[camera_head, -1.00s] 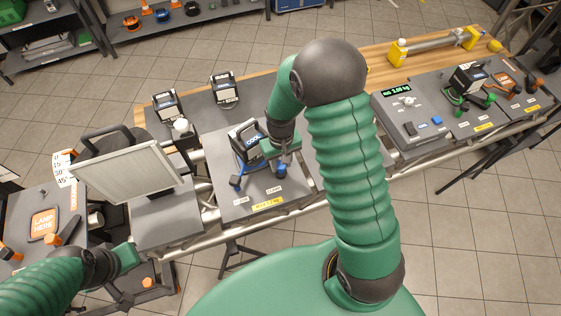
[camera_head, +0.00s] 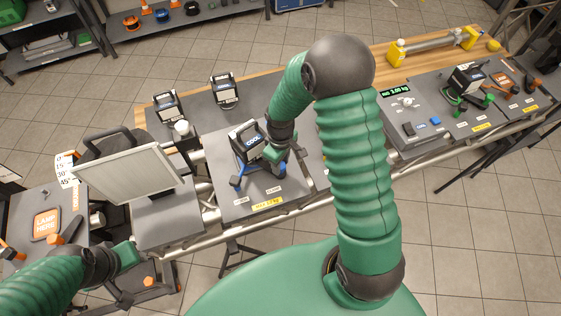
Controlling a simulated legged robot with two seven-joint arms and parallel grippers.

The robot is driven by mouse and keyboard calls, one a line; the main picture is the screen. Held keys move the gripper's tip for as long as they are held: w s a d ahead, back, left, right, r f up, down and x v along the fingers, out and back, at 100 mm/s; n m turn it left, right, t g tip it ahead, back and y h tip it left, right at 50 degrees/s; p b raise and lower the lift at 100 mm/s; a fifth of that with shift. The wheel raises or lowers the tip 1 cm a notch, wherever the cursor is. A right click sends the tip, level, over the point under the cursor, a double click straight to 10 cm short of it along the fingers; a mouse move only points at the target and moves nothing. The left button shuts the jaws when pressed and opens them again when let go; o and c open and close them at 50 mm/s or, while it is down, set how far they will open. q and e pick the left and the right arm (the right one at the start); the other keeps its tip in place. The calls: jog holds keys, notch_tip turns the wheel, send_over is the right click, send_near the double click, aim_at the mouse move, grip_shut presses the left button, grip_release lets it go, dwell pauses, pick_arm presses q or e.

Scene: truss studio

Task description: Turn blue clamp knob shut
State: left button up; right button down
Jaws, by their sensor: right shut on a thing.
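A dark lamp unit lettered COOL (camera_head: 247,140) stands on a grey plate (camera_head: 225,210) in the head view, with blue clamp parts at its foot.
A white panel (camera_head: 125,175) stands left of the lamp. Two more dark lamp units (camera_head: 224,90) stand behind on the bench. A scale (camera_head: 405,120) and a lamp with green clamp parts (camera_head: 466,82) are at the right. A LAMP HERE pad (camera_head: 45,224) lies far left.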

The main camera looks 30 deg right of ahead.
jog(key=shift+w+d+r, duration=0.1)
jog(key=shift+w+r, duration=0.1)
jog(key=shift+w, duration=0.15)
jog(key=c, duration=1.3)
grip_release()
jog(key=o, duration=0.3)
jog(key=shift+s+f, duration=0.1)
jog(key=shift+f, duration=0.05)
notch_tip(320, 180, up, 17)
jog(key=b, duration=0.1)
jog(key=shift+f, duration=0.15)
jog(key=shift+c, duration=0.2)
